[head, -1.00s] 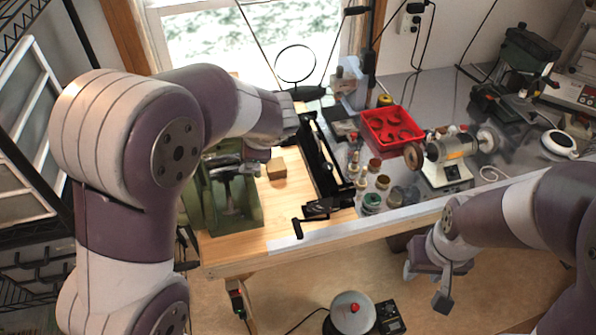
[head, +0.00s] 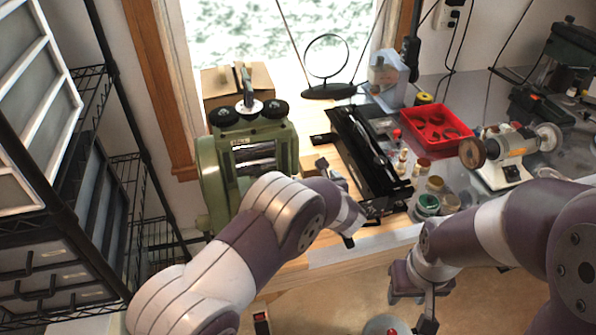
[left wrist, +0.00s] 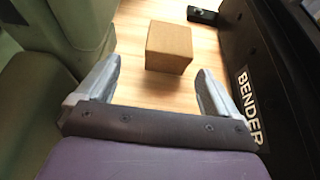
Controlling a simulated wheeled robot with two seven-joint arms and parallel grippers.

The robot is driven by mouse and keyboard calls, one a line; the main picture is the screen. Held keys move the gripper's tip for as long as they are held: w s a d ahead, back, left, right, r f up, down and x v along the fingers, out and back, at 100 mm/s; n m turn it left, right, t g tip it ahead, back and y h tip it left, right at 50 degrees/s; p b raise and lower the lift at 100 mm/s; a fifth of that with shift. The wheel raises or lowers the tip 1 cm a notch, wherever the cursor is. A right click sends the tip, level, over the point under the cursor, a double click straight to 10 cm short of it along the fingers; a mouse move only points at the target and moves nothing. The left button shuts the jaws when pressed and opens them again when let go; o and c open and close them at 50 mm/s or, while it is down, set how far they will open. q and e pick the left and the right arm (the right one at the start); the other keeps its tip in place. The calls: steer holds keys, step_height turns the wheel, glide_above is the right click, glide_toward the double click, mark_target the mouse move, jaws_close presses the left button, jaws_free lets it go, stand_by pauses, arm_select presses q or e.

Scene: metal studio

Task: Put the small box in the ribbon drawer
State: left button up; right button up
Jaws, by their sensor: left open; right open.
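The small box (left wrist: 168,45) is a plain brown cube on the light wooden bench top, just ahead of my left gripper's fingertips. In the head view the small box (head: 321,164) shows partly, behind my left arm. My left gripper (left wrist: 160,72) is open and empty, with its fingers pointing toward the box; it is partly hidden in the head view. My right gripper (head: 424,302) is open and empty, in front of the bench.
A green rolling machine (head: 254,160) stands left of the box and a black bender (head: 368,150) stands right of it. Jars (head: 428,205), a red tray (head: 438,130) and a polishing motor (head: 505,148) are further right. A wire rack (head: 128,180) stands at left.

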mark_target(315, 173)
arm_select(q)
steer(key=shift+w+d+f+p, duration=0.15)
steer(key=shift+w+p, duration=0.1)
steer(key=shift+w, duration=0.2)
steer(key=shift+w+d+r+p, duration=0.1)
steer(key=shift+w+d+p, duration=0.1)
steer(key=shift+w, duration=0.25)
steer(key=x, duration=0.2)
steer(key=p+x, duration=0.1)
steer(key=x, duration=0.1)
steer(key=shift+a+f, duration=0.15)
steer(key=shift+a, duration=0.15)
steer(key=shift+w+f, duration=0.2)
steer(key=shift+w, duration=0.05)
steer(key=shift+d, duration=0.2)
steer(key=shift+s+r, duration=0.15)
steer(key=shift+c, duration=0.6)
steer(key=shift+s, duration=0.1)
steer(key=c, duration=0.9)
steer(key=shift+c, duration=0.5)
arm_select(e)
steer(key=shift+s+d+r, duration=0.2)
steer(key=shift+r, duration=0.35)
steer(key=shift+s+d+r, duration=0.15)
steer(key=shift+r, duration=0.35)
